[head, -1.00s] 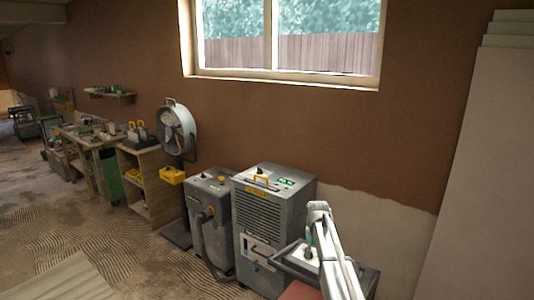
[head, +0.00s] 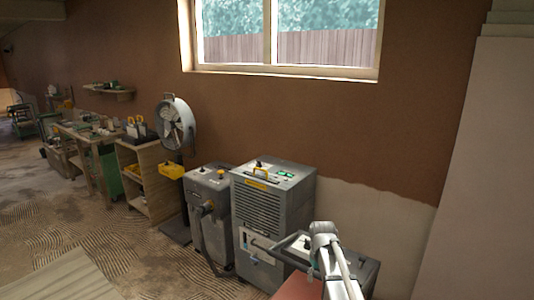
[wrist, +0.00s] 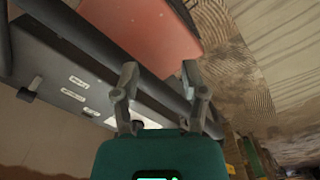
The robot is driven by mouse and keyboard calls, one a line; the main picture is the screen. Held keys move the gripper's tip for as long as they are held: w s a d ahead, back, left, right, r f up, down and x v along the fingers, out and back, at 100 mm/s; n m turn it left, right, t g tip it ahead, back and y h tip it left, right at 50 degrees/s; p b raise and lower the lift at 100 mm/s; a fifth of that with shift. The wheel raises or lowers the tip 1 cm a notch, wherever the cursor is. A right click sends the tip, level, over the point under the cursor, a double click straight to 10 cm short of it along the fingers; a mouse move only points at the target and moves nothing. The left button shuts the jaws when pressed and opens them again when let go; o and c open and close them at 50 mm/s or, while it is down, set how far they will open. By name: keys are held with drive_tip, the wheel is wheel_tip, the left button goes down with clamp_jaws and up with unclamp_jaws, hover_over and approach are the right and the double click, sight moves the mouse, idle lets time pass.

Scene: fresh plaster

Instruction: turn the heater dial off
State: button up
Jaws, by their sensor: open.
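A low grey machine with a tubular handle (head: 286,257), which looks like the heater, stands at the lower right in the head view, partly behind my arm. In the wrist view its grey panel (wrist: 50,62) has several small white labels and a black knob (wrist: 31,90) with a pale mark, likely the dial. Its exact setting is too small to read. My gripper (wrist: 160,78) is open and empty in the wrist view, its fingers over a dark bar. The knob is well left of the fingers, apart from them. In the head view my arm hides part of the machine's top.
A tall grey dehumidifier (head: 270,215) with a yellow handle stands left of the machine. A grey vacuum (head: 208,215) with a hose and a fan (head: 175,125) stand further left. A red surface (head: 302,288) lies in front. Pale boards (head: 470,170) lean at right.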

drive_tip(key=s+f+m+b, duration=0.2)
drive_tip(key=s+f+b, duration=0.1)
drive_tip(key=s, duration=0.6)
drive_tip(key=s+f+m+b, duration=0.1)
drive_tip(key=s+f+b, duration=0.15)
drive_tip(key=s, duration=0.75)
wheel_tip(320, 180, up, 13)
drive_tip(key=p, duration=1.3)
drive_tip(key=shift+w+p, duration=0.3)
drive_tip(key=shift+p, duration=0.1)
drive_tip(key=shift+f, duration=0.1)
